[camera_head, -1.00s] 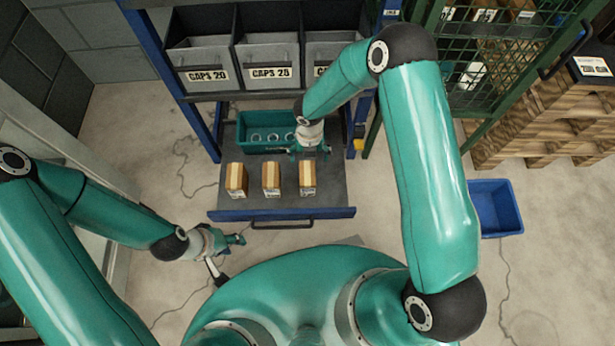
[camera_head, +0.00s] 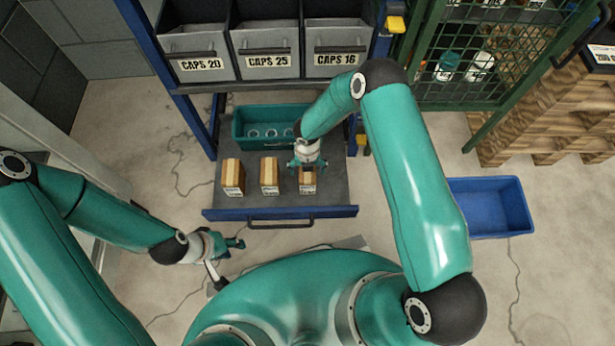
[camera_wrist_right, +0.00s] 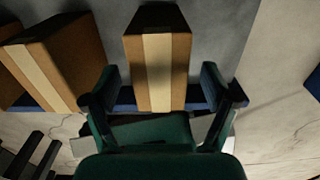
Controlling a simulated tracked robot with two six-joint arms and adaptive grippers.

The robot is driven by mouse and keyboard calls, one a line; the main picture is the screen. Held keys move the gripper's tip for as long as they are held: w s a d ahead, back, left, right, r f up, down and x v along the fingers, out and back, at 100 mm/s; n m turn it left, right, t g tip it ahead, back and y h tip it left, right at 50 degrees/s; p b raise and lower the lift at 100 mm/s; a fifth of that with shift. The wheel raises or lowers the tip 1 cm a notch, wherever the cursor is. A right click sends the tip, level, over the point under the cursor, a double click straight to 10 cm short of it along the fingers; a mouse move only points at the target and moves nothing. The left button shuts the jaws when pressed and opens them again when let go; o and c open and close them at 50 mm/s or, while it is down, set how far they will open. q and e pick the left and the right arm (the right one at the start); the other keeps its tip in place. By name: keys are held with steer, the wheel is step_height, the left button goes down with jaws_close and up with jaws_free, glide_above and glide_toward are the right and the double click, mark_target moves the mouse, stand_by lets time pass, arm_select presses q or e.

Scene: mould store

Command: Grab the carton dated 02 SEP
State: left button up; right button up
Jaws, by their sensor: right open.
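Three small brown cartons with pale tape stand in a row on the open drawer (camera_head: 335,185): a left carton (camera_head: 232,177), a middle carton (camera_head: 269,175) and a right carton (camera_head: 307,183). Their front labels are too small to read. My right gripper (camera_head: 307,165) is open, just above and behind the right carton. In the right wrist view its open fingers (camera_wrist_right: 165,95) lie either side of the near end of a taped carton (camera_wrist_right: 160,60); contact cannot be told. My left gripper (camera_head: 232,243) is low at the left, away from the cartons; its jaws are too small to judge.
A teal bin (camera_head: 250,138) with round items sits at the back of the drawer. Grey bins labelled CAPS 20 (camera_head: 198,55), CAPS 25 (camera_head: 268,55) and CAPS 16 (camera_head: 340,50) stand above. A blue crate (camera_head: 490,208) is on the floor at right, near wooden pallets (camera_head: 550,115).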

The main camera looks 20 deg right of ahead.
step_height(320, 180, down, 3)
steer(key=shift+r, duration=0.2)
steer(key=shift+r, duration=0.1)
steer(key=c, duration=1.5)
